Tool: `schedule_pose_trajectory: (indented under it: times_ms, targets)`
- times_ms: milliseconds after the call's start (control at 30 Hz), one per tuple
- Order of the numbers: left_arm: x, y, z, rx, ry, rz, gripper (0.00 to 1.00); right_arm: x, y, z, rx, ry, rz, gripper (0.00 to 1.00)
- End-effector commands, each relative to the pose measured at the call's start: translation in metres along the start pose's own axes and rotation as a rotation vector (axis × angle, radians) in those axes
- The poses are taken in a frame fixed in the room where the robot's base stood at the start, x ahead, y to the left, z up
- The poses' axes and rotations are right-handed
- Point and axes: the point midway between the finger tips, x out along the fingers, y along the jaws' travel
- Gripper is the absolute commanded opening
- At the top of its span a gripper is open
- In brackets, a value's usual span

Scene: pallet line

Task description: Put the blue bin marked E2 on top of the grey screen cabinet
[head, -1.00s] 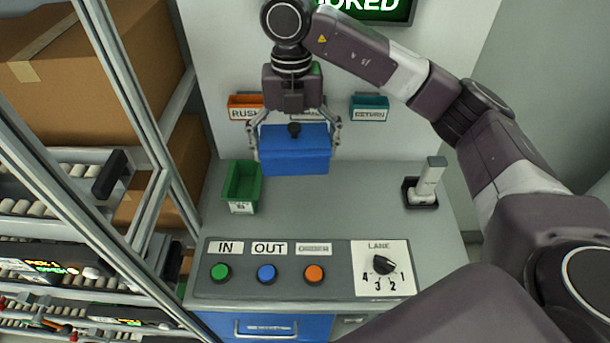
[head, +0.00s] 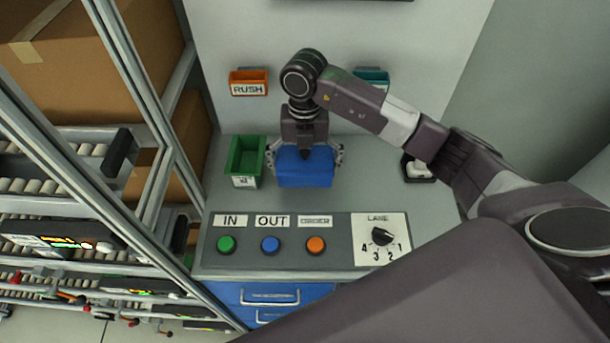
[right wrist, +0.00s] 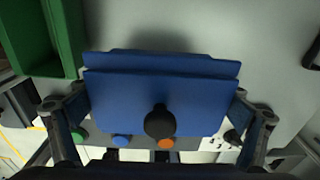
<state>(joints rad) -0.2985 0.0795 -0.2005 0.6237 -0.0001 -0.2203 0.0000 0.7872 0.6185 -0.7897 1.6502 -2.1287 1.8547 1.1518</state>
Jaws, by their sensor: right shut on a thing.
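My right gripper (head: 305,158) is shut on a blue bin (head: 304,172), with one finger at each side of it. In the right wrist view the bin (right wrist: 160,92) fills the middle between the fingers. Its marking does not show. The bin is low over the grey worktop (head: 385,200) of the grey cabinet, behind the button panel; I cannot tell whether it touches. My left gripper is not in view.
A green bin (head: 240,178) stands just left of the blue bin. A button panel (head: 290,248) with a lane dial (head: 382,236) lines the worktop's front. An orange RUSH holder (head: 248,84) is on the back wall. A shelf frame (head: 150,165) stands left.

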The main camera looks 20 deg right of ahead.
Motion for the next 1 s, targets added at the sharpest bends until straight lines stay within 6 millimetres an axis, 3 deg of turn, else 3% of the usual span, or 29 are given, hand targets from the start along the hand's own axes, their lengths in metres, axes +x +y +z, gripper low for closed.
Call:
schedule_pose_trajectory:
  times_ms: [400, 800, 833, 1000]
  targets:
    - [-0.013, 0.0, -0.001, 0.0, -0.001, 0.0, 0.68, 0.044, 0.0, 0.003, 0.001, 0.0, 0.0, 0.51]
    - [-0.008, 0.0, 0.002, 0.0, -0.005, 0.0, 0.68, 0.05, 0.001, 0.004, 0.0, -0.003, 0.002, 0.51]
    - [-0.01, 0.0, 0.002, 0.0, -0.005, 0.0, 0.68, 0.049, 0.0, 0.003, 0.0, -0.001, 0.0, 0.97]
    - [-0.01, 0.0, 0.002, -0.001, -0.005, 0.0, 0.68, 0.049, 0.0, 0.003, 0.0, -0.001, 0.0, 1.0]
